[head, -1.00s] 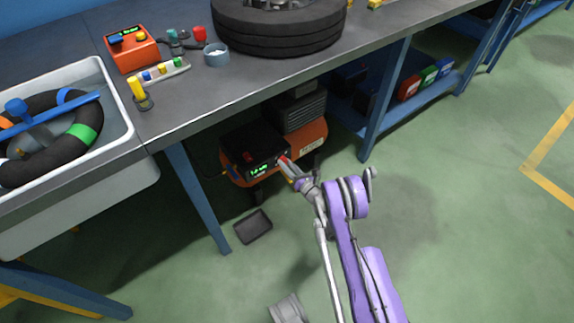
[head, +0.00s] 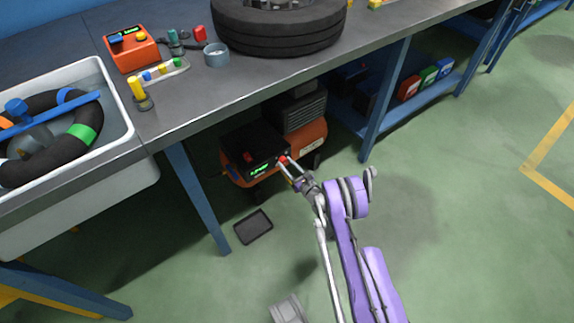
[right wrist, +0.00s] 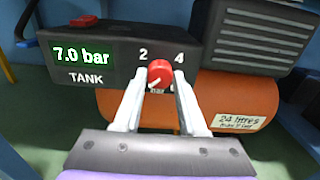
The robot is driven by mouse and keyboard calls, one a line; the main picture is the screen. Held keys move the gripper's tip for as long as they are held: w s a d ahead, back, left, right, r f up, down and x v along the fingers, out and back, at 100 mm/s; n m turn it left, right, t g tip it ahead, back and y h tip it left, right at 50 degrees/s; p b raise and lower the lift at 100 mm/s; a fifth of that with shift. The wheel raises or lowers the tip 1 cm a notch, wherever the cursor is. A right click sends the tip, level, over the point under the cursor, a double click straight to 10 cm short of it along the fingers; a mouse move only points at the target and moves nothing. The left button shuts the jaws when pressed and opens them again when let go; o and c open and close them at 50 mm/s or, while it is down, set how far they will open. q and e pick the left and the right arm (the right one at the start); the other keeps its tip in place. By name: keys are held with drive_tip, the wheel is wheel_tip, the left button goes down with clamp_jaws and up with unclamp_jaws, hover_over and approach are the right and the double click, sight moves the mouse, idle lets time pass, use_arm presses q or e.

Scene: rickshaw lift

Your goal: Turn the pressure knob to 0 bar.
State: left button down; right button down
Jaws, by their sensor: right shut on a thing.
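The red pressure knob (right wrist: 160,73) is on the dark front panel of the compressor (head: 262,150), with the marks 2 and 4 above it. The knob also shows in the head view (head: 283,159). My right gripper (right wrist: 160,86) has one finger on each side of the knob and is shut on it. The fingers hide part of the dial, and I cannot tell exactly where the knob points. A green display (right wrist: 81,57) left of the knob reads 7.0 bar, above the word TANK.
The compressor's orange tank (head: 312,138) stands on the floor under the workbench (head: 190,108). A blue bench leg (head: 198,195) is to its left and another (head: 385,100) to its right. A dark tray (head: 253,227) lies in front. The floor to the right is clear.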

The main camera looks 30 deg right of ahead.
drive_tip(key=shift+c, duration=2.3)
unclamp_jaws()
drive_tip(key=shift+w, duration=0.1)
